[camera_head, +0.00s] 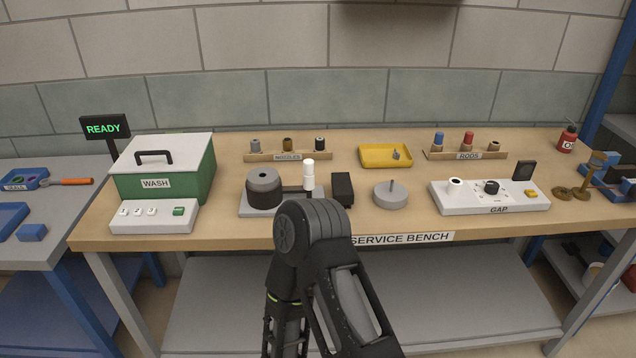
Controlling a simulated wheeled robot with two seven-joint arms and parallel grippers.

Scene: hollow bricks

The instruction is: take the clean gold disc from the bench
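I cannot make out a clear, separate gold disc on the service bench (225,228). At the bench's right end is a dark gold-brown piece (571,193) with a flat, rounded base. A gold-brown upright part (597,164) stands beside it; I cannot tell if any part is a disc or clean. A round grey disc-like piece (390,196) with a thin peg lies on the front middle of the bench. One of my arms rises from the bottom middle, in front of the bench. Neither gripper's fingertips can be made out.
A green wash box (165,180) stands at the left with a sign reading READY (105,128). A nozzle rack (288,156), yellow tray (386,156) and rod rack (467,155) line the back. A white GAP unit (490,199) and red bottle (568,139) are at the right.

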